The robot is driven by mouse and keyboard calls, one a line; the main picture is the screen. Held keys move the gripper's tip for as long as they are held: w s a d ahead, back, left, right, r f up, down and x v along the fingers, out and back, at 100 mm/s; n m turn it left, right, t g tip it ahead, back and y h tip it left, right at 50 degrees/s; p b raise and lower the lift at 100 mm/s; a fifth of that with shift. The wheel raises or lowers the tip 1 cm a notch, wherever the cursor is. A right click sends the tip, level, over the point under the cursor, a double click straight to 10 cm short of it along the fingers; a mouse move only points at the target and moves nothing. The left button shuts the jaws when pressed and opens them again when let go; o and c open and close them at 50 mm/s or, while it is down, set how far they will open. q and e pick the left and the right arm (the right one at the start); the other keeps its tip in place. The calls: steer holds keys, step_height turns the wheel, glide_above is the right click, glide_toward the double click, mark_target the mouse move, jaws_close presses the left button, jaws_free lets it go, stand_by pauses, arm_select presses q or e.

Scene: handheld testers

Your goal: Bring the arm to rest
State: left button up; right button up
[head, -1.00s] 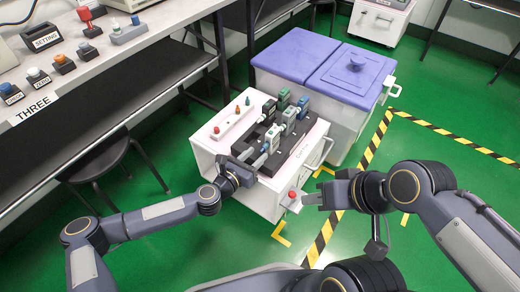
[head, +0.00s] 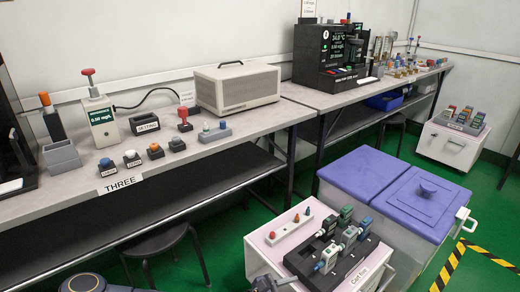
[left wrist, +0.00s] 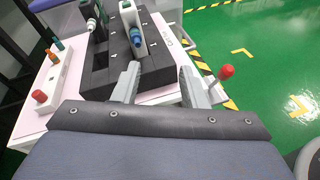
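Several handheld testers stand in a black rack (head: 355,262) on the white cart (head: 262,262). One white tester with a blue end (head: 328,258) is nearest the front of the rack; it also shows in the left wrist view (left wrist: 137,38). My left gripper (left wrist: 160,82) is open, its two fingers apart with nothing between them, just before the rack's near edge. In the head view only a bit of my left gripper (head: 284,282) shows at the bottom edge. My right gripper is in neither current view.
A long bench (head: 225,150) marked THREE runs along the left with buttons, a tester and a beige box (head: 237,88). Purple-lidded bins (head: 365,182) stand behind the cart. A stool (head: 160,242) is under the bench. Green floor is open at the right.

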arm_select(q)
steer(key=s+a+r+m+g+y, duration=0.1)
steer(key=s+a+r+m+y, duration=0.2)
steer(key=a+m, duration=0.3)
steer(key=s+a+r+m+g+y, duration=0.1)
steer(key=s+a+r+m+y, duration=0.2)
steer(key=a, duration=0.6)
steer(key=s+a+r+m+g+y, duration=0.1)
steer(key=s+a+r+m+y, duration=0.15)
steer(key=a+m, duration=0.4)
steer(key=s+a+r+m+t+y, duration=0.1)
steer(key=s+a+r+m, duration=0.1)
steer(key=s+a+r, duration=0.35)
steer(key=s+a+r+m+t, duration=0.1)
steer(key=s+a+r, duration=0.2)
steer(key=s+r, duration=0.4)
step_height(320, 180, up, 34)
steer(key=s+p, duration=0.1)
steer(key=p, duration=3.4)
steer(key=shift+s+a, duration=0.15)
steer(key=shift+s, duration=0.15)
